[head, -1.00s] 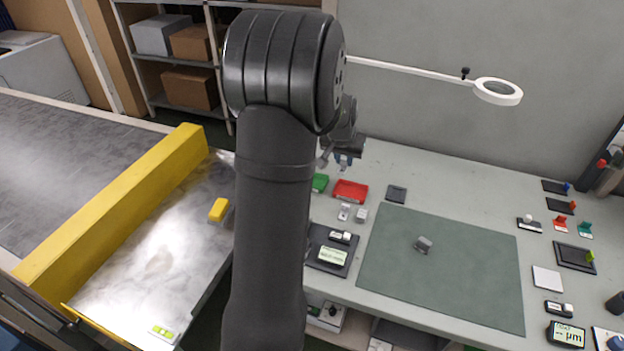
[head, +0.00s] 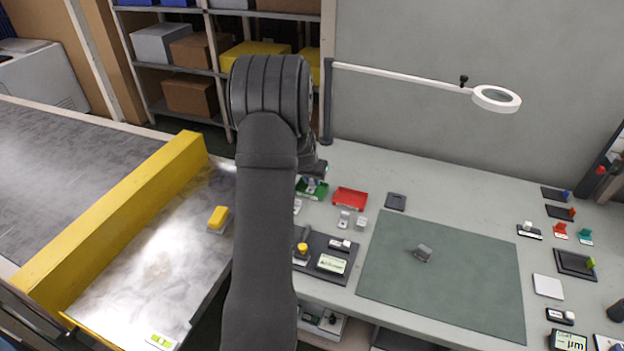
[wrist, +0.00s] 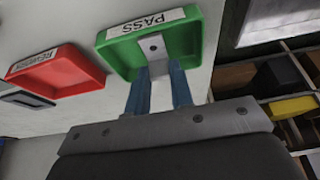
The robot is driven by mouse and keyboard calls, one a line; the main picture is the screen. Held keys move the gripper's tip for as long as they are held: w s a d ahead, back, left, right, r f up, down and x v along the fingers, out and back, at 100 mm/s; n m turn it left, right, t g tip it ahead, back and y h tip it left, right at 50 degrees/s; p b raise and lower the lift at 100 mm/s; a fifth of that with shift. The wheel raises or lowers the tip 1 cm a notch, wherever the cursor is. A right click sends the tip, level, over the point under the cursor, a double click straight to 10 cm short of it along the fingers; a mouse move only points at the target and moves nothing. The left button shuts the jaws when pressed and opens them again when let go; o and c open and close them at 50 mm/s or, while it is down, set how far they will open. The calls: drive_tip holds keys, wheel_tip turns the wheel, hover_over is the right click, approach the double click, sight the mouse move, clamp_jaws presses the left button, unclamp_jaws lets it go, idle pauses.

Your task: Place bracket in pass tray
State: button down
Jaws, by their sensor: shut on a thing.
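The green pass tray (wrist: 187,38), labelled PASS, fills the upper middle of the wrist view. It also shows at the left of the bench in the head view (head: 322,194). My gripper (wrist: 158,76) has blue fingers and is shut on a grey metal bracket (wrist: 153,46) with a hole in it. The bracket is within the tray's outline in the wrist view. I cannot tell whether it touches the tray floor. In the head view my arm hides part of the tray, and the bracket is hard to make out.
A red tray (head: 350,197) sits right of the green one. Small grey parts (head: 344,218) stand in front of it. A black gauge plate (head: 345,246) lies nearer. Another grey piece (head: 423,253) rests on the green mat (head: 470,275). The conveyor (head: 150,285) is on the left.

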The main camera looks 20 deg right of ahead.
drive_tip(key=shift+f, duration=0.2)
drive_tip(key=c, duration=1.3)
unclamp_jaws()
drive_tip(key=shift+o, duration=0.2)
drive_tip(key=shift+r, duration=0.1)
drive_tip(key=v, duration=1.2)
drive_tip(key=shift+r, duration=0.1)
